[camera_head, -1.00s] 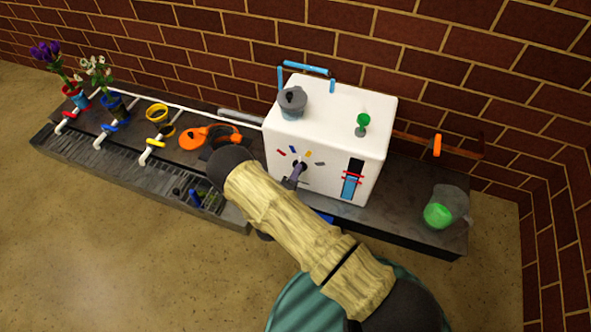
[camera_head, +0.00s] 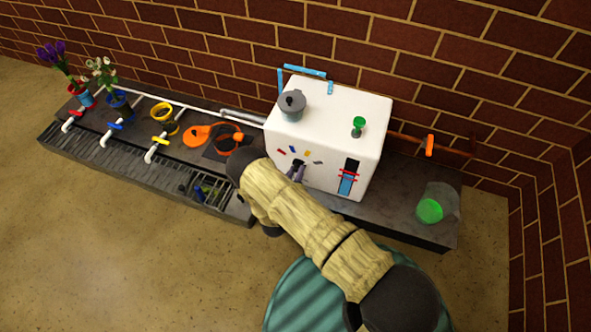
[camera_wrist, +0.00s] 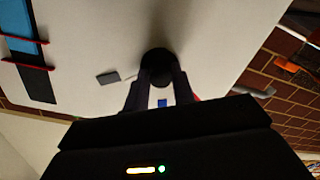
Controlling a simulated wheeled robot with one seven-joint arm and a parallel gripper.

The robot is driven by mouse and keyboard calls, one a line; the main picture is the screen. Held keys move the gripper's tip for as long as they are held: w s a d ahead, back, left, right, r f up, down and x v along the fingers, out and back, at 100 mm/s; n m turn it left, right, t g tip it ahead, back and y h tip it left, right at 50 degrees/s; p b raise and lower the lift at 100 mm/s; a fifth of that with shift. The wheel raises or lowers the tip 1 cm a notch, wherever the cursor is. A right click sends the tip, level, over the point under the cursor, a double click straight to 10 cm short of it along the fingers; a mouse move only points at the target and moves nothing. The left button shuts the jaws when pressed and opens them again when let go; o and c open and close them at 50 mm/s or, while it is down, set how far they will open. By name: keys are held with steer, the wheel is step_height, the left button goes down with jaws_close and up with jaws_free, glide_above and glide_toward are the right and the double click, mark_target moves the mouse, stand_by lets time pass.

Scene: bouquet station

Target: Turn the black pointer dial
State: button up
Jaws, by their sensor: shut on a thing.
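The black pointer dial (camera_wrist: 158,66) is on the front face of the white box (camera_head: 345,118). In the wrist view it shows as a dark round knob between the fingertips. My gripper (camera_wrist: 156,90) is shut on it. In the head view my gripper (camera_head: 296,173) reaches the front face, and the dial is mostly hidden behind the fingers and arm. Colored marks, red, blue, yellow and grey (camera_head: 318,162), are arranged in an arc above the dial. The pointer's exact direction is hard to tell.
A level gauge (camera_head: 347,179) with red bands is right of the dial. A grey pot (camera_head: 292,105) and green knob (camera_head: 358,126) are on the box top. A glass jar with green content (camera_head: 432,208) stands right. Flower pots and valve pipes (camera_head: 160,142) line the left counter.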

steer(key=shift+w+d+r+m+p, duration=0.15)
steer(key=shift+m+p, duration=0.2)
steer(key=shift+m, duration=0.45)
steer(key=o, duration=1)
steer(key=p+v, duration=0.3)
steer(key=v, duration=0.9)
steer(key=shift+f+p, duration=0.2)
steer(key=shift+p, duration=0.1)
